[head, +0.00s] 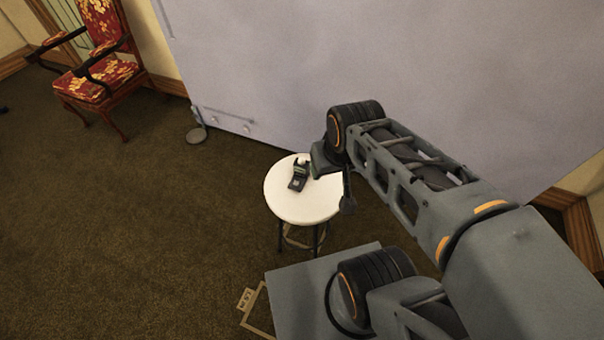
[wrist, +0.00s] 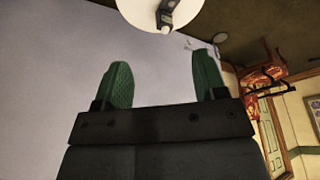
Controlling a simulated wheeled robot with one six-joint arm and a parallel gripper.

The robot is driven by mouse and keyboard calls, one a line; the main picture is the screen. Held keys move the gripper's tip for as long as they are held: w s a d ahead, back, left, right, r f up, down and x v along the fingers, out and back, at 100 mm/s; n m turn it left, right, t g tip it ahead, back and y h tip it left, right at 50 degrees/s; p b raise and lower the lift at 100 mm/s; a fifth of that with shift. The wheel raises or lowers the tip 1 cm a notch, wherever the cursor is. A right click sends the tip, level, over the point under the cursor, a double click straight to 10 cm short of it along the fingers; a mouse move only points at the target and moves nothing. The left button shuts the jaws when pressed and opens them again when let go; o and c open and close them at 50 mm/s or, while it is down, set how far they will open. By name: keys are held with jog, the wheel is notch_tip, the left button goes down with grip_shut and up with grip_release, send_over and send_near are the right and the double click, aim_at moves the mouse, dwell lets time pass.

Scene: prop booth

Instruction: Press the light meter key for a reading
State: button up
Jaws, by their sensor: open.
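The light meter (head: 299,174) is a small dark device with a pale part on top, on a round white stool (head: 287,208). Its key is too small to make out. In the wrist view the meter (wrist: 166,14) shows at the top edge on the white stool top (wrist: 136,10), beyond the fingertips. My gripper (wrist: 163,78) has two green fingers spread apart with nothing between them. In the head view my gripper (head: 318,165) is seen by the right part of the stool top, partly hidden by my wrist. I cannot tell whether it touches anything.
A large pale grey panel (head: 260,60) stands behind the stool. A red floral armchair (head: 105,75) is at the far left. A small round object (head: 196,135) sits by the panel's foot. Dark carpet left of the stool is clear.

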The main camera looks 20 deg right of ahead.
grip_shut()
dwell(0.4)
dwell(0.9)
